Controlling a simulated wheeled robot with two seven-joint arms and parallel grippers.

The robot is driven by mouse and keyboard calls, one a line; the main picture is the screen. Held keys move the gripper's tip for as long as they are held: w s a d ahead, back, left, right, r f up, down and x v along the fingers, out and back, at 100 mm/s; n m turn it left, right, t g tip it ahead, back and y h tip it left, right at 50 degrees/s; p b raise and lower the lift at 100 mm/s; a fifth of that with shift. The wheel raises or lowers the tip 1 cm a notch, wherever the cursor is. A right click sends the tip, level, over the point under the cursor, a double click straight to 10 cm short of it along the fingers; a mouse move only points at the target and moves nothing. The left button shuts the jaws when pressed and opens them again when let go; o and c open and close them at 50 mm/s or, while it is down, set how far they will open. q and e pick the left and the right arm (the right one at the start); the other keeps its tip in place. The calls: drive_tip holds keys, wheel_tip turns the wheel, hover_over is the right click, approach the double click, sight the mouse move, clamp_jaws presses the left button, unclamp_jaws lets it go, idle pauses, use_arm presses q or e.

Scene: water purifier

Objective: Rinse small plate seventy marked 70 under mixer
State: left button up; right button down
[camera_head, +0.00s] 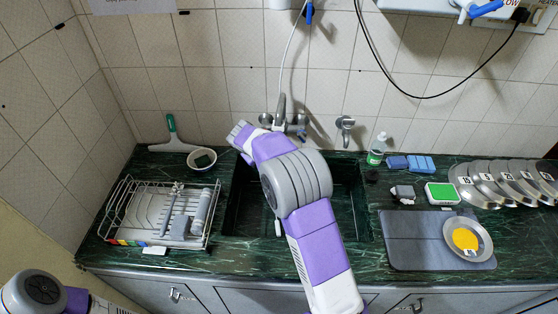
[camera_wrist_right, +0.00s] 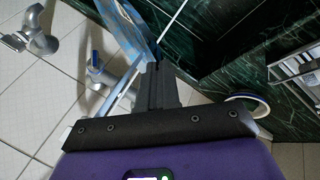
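A round metal plate (camera_head: 481,236) with a yellow patch and a small tag lies on the grey mat at the right; I cannot read its number. The mixer (camera_head: 283,112) is on the wall behind the sink (camera_head: 345,205). My right arm reaches across the sink, its wrist just left of the mixer. In the head view its fingers are hidden. In the wrist view my right gripper (camera_wrist_right: 157,78) has its dark fingers close together. A pale blue, see-through shape (camera_wrist_right: 128,28) meets the fingertips; I cannot tell what it is. My left gripper is out of view.
A wire dish rack (camera_head: 135,220) stands left of the sink, with a bowl (camera_head: 202,159) behind it. Several numbered plates (camera_head: 490,185) overlap at the right. A bottle (camera_head: 377,149), blue sponges (camera_head: 408,162) and a green-topped block (camera_head: 441,193) stand between.

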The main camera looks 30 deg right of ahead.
drive_tip(key=s+a+b, duration=0.1)
drive_tip(key=s+b, duration=0.4)
drive_tip(key=s, duration=0.4)
drive_tip(key=shift+s+a, duration=0.25)
drive_tip(key=shift+r, duration=0.1)
idle(1.4)
drive_tip(key=s+r, duration=0.2)
drive_tip(key=s+p, duration=0.1)
drive_tip(key=s, duration=0.1)
drive_tip(key=shift+a+r, duration=0.3)
drive_tip(key=shift+r, duration=0.1)
drive_tip(key=shift+r+p, duration=1.5)
drive_tip(key=shift+r, duration=0.5)
